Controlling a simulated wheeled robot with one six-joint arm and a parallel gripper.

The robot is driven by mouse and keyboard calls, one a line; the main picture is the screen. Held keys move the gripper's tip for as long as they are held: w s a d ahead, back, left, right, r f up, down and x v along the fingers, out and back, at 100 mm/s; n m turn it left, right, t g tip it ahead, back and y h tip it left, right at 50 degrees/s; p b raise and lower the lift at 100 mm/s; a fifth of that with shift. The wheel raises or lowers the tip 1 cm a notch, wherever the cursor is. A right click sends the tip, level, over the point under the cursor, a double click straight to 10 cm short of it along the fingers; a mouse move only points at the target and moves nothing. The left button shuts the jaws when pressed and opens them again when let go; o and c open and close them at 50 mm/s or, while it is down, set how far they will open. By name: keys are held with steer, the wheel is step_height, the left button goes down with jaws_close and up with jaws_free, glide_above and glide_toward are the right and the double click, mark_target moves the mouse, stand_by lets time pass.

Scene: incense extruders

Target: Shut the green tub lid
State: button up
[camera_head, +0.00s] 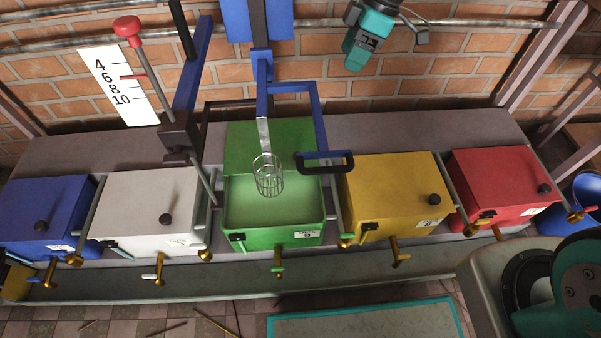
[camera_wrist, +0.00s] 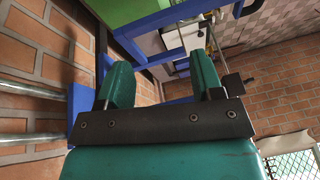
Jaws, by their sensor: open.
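The green tub (camera_head: 275,234) stands in the middle of the row with its front part uncovered, showing a pale green inside. A green panel (camera_head: 262,145) at its back looks like the raised lid; I see no knob on it. A wire basket (camera_head: 268,178) hangs on a metal strip over the tub opening. My gripper (camera_head: 358,60) is high by the brick wall, behind and right of the tub, apart from it. In the wrist view its two teal fingers (camera_wrist: 160,72) are spread with nothing between them. A green surface (camera_wrist: 138,14) shows beyond them.
A blue frame (camera_head: 308,88) with a dark handle (camera_head: 325,162) stands at the tub's right back. Blue (camera_head: 45,212), white (camera_head: 150,210), yellow (camera_head: 392,190) and red (camera_head: 503,180) tubs are closed. A red-knobbed lever (camera_head: 128,26) rises at left.

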steer(key=w+d+f+n+b, duration=0.1)
steer(key=w+f+n+b, duration=0.2)
steer(key=f, duration=0.7)
steer(key=w+d+f+b, duration=0.1)
steer(key=w+f+b, duration=0.1)
steer(key=f+b, duration=0.65)
steer(key=w+d+f+n+b, duration=0.1)
steer(key=w+f+n+b, duration=0.15)
steer(key=f, duration=1.05)
steer(key=b, duration=0.4)
glide_above(301, 154)
steer(key=d, duration=0.3)
steer(key=shift+w+a+m, duration=0.2)
steer(key=shift+w+m, duration=0.1)
steer(key=shift+m, duration=0.05)
steer(key=b+x, duration=0.1)
steer(key=x, duration=0.1)
steer(key=b+x, duration=0.1)
steer(key=shift+s+a+f, duration=0.15)
steer(key=shift+a+f, duration=0.05)
steer(key=shift+a, duration=0.25)
steer(key=shift+s+a+f+b, duration=0.1)
steer(key=shift+a+f+b, duration=0.2)
steer(key=shift+f+b, duration=0.25)
steer(key=shift+c, duration=0.4)
